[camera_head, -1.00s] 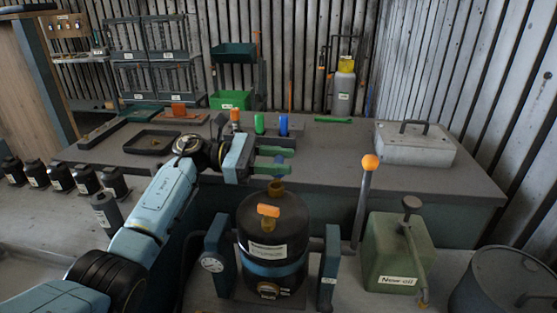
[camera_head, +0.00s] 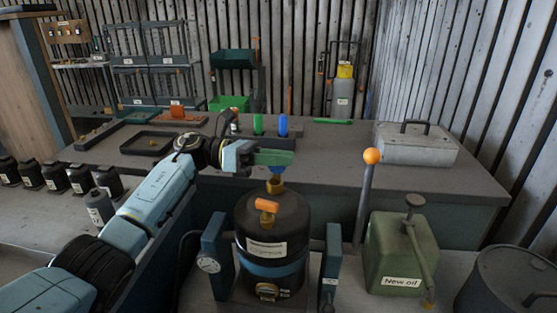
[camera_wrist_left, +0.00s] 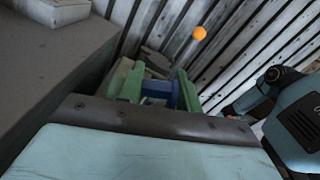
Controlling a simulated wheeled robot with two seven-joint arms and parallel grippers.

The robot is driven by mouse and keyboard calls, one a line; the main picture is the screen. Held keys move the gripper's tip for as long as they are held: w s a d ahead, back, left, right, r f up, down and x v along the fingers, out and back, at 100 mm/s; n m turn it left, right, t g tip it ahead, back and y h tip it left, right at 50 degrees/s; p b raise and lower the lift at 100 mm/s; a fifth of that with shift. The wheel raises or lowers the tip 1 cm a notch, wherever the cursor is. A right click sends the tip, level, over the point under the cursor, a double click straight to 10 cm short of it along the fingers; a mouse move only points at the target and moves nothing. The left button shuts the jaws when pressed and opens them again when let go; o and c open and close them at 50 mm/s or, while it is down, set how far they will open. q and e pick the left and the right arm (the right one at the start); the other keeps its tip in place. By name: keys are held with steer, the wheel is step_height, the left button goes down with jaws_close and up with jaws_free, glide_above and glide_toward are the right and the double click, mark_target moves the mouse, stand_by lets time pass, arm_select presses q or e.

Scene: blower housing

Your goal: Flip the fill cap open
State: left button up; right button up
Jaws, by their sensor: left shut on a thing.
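The black tank (camera_head: 270,235) stands upright in the front middle, with a pale label and a blue band. An orange flap-like cap (camera_head: 266,205) sits on its near upper side. My left gripper (camera_head: 276,158), with green fingers, is shut on a blue funnel-like piece (camera_head: 283,170) just above the neck. Whether the piece touches the neck or enters it is unclear. In the left wrist view the blue piece (camera_wrist_left: 158,90) shows between the green fingers.
Blue side posts (camera_head: 215,255) flank the tank. A lever with an orange ball (camera_head: 371,157) stands to its right, then a green "New oil" can (camera_head: 395,250) and a dark drum (camera_head: 510,280). A grey box (camera_head: 415,147) lies on the bench behind.

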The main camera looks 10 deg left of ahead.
arm_select(q)
steer(key=shift+w+f+n, duration=0.1)
steer(key=shift+n, duration=0.3)
arm_select(e)
steer(key=shift+w+r, duration=0.1)
steer(key=shift+w, duration=0.25)
arm_select(q)
steer(key=o, duration=0.9)
steer(key=shift+w, duration=0.1)
steer(key=shift+c, duration=0.2)
steer(key=shift+a, duration=0.1)
steer(key=shift+a, duration=0.35)
steer(key=a+b, duration=0.1)
steer(key=a, duration=1.1)
steer(key=shift+a, duration=0.25)
arm_select(e)
steer(key=w, duration=0.1)
steer(key=w+r, duration=0.1)
steer(key=shift+w+a+r, duration=0.1)
steer(key=shift+w, duration=0.3)
